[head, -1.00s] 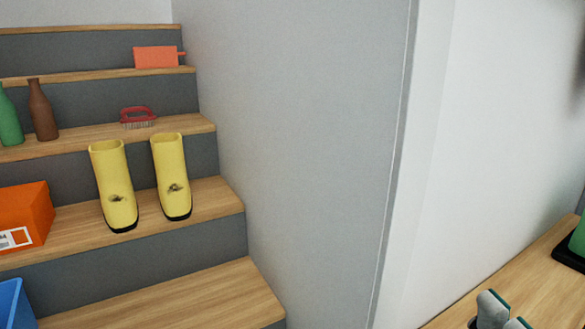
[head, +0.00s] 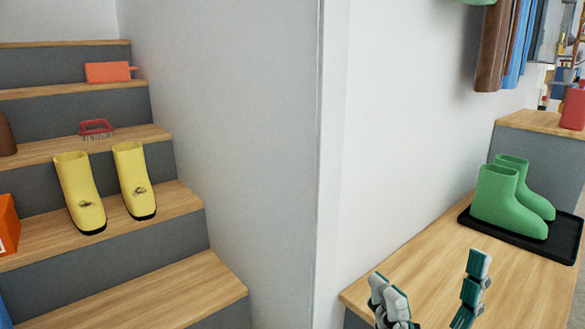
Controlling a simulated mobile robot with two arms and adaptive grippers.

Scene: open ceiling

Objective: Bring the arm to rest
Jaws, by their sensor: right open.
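My right gripper (head: 432,292) shows at the bottom right of the head view. Its two grey and teal fingers are spread apart with nothing between them. It appears in front of the wooden bench top (head: 425,250); whether it touches the wood I cannot tell. My left gripper is out of the picture.
Green boots (head: 505,200) stand on a black tray (head: 555,247) at the bench's far end. Yellow boots (head: 80,190) with dark smudges, a red brush (head: 97,127) and an orange item (head: 107,72) are on the stairs at left. A wall (head: 230,120) separates stairs and bench.

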